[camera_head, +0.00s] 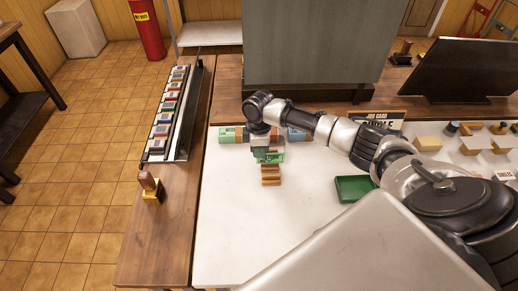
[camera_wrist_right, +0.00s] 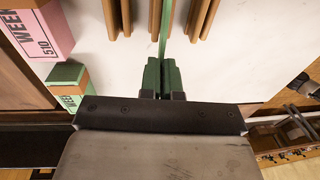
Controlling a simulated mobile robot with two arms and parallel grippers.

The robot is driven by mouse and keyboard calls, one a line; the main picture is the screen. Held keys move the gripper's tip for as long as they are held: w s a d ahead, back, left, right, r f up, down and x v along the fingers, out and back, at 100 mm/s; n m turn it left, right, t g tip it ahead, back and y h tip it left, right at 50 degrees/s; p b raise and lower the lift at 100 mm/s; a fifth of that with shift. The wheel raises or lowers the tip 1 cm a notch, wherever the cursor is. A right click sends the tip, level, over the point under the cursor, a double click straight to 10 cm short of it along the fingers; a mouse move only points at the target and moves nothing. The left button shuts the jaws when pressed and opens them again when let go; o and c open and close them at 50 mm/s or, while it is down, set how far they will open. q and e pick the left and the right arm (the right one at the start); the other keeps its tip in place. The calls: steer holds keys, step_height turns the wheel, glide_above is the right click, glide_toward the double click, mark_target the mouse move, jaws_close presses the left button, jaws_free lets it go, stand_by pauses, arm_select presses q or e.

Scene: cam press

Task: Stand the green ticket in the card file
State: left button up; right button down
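The green ticket (camera_head: 278,158) is upright just behind the wooden card file (camera_head: 270,176) in the head view. In the right wrist view the ticket (camera_wrist_right: 164,28) shows as a thin green edge between the file's brown slats (camera_wrist_right: 202,18). My right gripper (camera_wrist_right: 161,68) is shut on the ticket, its two green pads close together around it. In the head view this gripper (camera_head: 262,150) points down over the back of the file. Whether the ticket's lower edge touches the file is hidden. My left gripper is in neither view.
Several coloured boxes, one green (camera_head: 230,135) and one blue (camera_head: 298,135), stand in a row behind the file. A green tray (camera_head: 353,188) lies to the right. A stamp (camera_head: 150,187) stands on the wooden edge at left. The white mat (camera_head: 235,220) in front is clear.

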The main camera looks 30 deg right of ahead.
steer(key=shift+f+p, duration=0.15)
steer(key=shift+p, duration=0.35)
stand_by(1.0)
steer(key=shift+s+a+f, duration=0.1)
steer(key=shift+s+f, duration=0.05)
steer(key=shift+f, duration=1)
stand_by(2.0)
steer(key=c, duration=0.8)
jaws_free()
step_height(320, 180, up, 7)
steer(key=p, duration=0.7)
stand_by(0.5)
